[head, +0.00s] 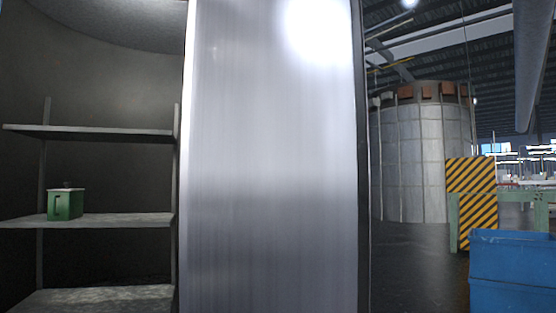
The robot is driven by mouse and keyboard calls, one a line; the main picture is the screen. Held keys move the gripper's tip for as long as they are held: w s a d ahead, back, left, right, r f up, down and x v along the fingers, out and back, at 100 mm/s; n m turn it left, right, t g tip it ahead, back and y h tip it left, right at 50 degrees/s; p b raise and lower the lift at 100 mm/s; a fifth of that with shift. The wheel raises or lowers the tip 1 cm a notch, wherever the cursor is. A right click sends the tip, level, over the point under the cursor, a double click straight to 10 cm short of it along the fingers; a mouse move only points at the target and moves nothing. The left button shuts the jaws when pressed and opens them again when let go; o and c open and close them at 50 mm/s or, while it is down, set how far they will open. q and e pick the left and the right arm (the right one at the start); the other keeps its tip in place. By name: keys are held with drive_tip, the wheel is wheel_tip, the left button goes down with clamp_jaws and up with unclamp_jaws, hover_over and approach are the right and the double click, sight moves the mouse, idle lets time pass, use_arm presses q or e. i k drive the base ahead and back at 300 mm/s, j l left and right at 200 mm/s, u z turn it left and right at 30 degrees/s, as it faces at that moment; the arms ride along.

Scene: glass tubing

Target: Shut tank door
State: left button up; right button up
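A tall, shiny metal door panel (270,180), most likely the tank door, fills the middle of the head view from top to bottom. A bright light reflects near its top. It has a pale left edge and a dark right edge. To its left the dark curved interior (110,85) of the tank is visible, so the door appears open. The door's hinge and any handle cannot be made out. Neither of my grippers is in view.
Inside on the left are grey shelves (90,133) with a green box (66,204) on the middle one. At right stand a blue bin (512,270), a yellow-black striped barrier (471,192) and a large pale cylindrical tank (420,150). Dark floor (415,270) between door and bin is clear.

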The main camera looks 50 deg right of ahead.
sight(279, 217)
drive_tip(key=k+l, duration=0.2)
drive_tip(key=l, duration=0.15)
drive_tip(key=k+l, duration=0.25)
drive_tip(key=l, duration=0.15)
drive_tip(key=k+l, duration=0.2)
drive_tip(key=l, duration=0.85)
drive_tip(key=i+l, duration=0.1)
drive_tip(key=l, duration=0.55)
drive_tip(key=z, duration=0.05)
